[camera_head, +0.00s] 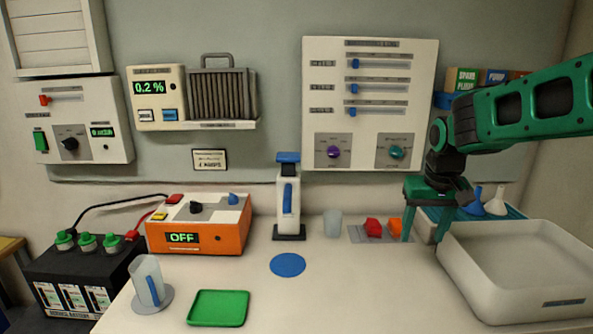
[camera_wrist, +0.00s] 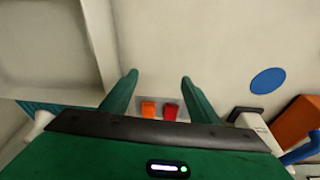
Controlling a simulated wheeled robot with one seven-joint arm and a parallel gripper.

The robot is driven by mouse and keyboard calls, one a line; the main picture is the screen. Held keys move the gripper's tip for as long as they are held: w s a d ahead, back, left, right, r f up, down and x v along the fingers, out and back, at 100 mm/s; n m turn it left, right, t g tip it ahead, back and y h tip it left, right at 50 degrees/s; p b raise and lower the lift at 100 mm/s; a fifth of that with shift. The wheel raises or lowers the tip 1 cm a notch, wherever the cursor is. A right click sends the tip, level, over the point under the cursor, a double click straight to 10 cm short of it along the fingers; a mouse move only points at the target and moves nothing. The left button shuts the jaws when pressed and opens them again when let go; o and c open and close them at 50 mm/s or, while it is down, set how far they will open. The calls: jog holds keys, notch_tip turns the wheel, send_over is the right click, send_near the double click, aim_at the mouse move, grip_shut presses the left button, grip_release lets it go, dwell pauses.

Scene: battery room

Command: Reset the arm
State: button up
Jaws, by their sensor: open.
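My green arm comes in from the right in the head view, with my gripper (camera_head: 422,232) pointing down at the right side of the bench. The fingers are spread apart with nothing between them. In the wrist view my gripper (camera_wrist: 158,88) shows two separate green fingers above the bench. Beyond them lie an orange piece (camera_wrist: 149,110) and a red piece (camera_wrist: 170,112) on a grey plate. In the head view the red piece (camera_head: 373,227) and orange piece (camera_head: 395,226) are just left of the gripper.
A large white tray (camera_head: 462,270) stands close right of the gripper. A teal bin with funnels (camera_head: 496,202) is behind it. A white dispenser (camera_head: 288,205), orange OFF unit (camera_head: 228,228), battery (camera_head: 62,265) and clear jug (camera_head: 147,278) stand left. The front middle bench is clear.

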jog(key=s+d+f+m+g, duration=0.1)
jog(key=s+d, duration=0.2)
jog(key=s, duration=0.7)
jog(key=s+d+f+m, duration=0.2)
jog(key=s+d, duration=0.2)
jog(key=s, duration=0.6)
jog(key=s+d+f+m+g, duration=0.1)
jog(key=s+d, duration=0.3)
jog(key=s, duration=0.7)
jog(key=shift+f+m+g+y, duration=0.3)
jog(key=shift+f+m, duration=0.4)
jog(key=shift+f, duration=0.05)
jog(key=shift+s, duration=0.1)
